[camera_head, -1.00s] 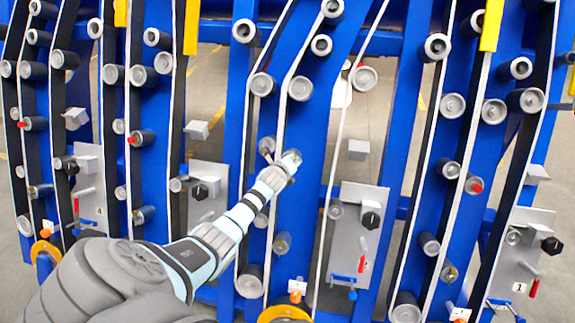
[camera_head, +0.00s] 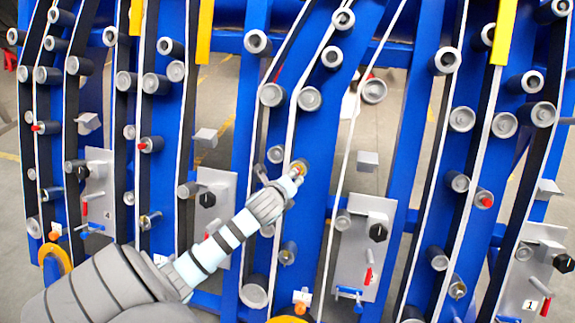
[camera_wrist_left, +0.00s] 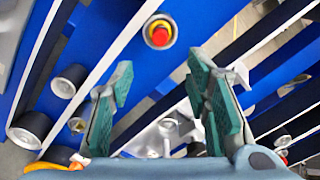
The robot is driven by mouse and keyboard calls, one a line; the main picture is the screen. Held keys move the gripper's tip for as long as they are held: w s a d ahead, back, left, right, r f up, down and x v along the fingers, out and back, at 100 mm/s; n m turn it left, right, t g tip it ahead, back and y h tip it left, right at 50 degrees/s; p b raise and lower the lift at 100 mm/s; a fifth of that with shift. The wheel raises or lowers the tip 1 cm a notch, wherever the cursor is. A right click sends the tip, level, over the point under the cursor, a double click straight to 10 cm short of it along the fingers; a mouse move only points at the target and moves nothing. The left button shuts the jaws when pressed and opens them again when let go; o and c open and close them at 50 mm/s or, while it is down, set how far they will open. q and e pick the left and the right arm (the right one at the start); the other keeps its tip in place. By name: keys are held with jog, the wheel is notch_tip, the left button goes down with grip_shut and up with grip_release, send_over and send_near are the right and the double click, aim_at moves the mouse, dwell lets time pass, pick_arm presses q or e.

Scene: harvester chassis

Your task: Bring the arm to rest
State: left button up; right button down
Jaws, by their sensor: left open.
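My left arm (camera_head: 120,285) comes in from the lower left and reaches up in front of the blue chassis. Its left gripper (camera_head: 290,182) is at the arm's end, in front of a blue plate, and its fingers are mostly hidden in the head view. In the left wrist view the gripper (camera_wrist_left: 162,85) is open, with green-padded fingers apart and nothing between them. A red-tipped roller with a yellowish ring (camera_wrist_left: 159,32) shows beyond the fingertips, apart from them. In the head view an orange-faced roller (camera_head: 299,167) is just past the gripper's end. My right gripper is not in view.
The blue chassis frame (camera_head: 237,160) carries several grey rollers, with white and black belts running over them. Grey plates (camera_head: 360,240) with black knobs and red handles stick out on both sides of the arm. Yellow bars (camera_head: 204,32) hang at the top.

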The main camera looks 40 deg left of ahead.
pick_arm(q)
jog(key=shift+w, duration=0.1)
dwell(0.7)
jog(key=s+d+f+n+g+h, duration=0.1)
jog(key=s+f+n, duration=0.35)
jog(key=f, duration=0.45)
jog(key=s+f+n+g, duration=0.1)
jog(key=s+f+n, duration=0.2)
jog(key=f+n, duration=0.45)
jog(key=s+d+f+n+g+h, duration=0.1)
jog(key=s+f+n, duration=0.25)
jog(key=f, duration=0.65)
jog(key=s+d+f+n+g+h, duration=0.1)
jog(key=s+d+f, duration=0.4)
jog(key=s, duration=0.6)
jog(key=s+d+f+n+g+h, duration=0.1)
jog(key=s+d+f+n+g, duration=0.2)
jog(key=s, duration=0.7)
jog(key=s+d+f+n+g, duration=0.2)
jog(key=s+d+f, duration=0.4)
jog(key=s, duration=0.5)
notch_tip(320, 180, down, 2)
jog(key=shift+s+d+h, duration=0.35)
jog(key=shift+h, duration=0.05)
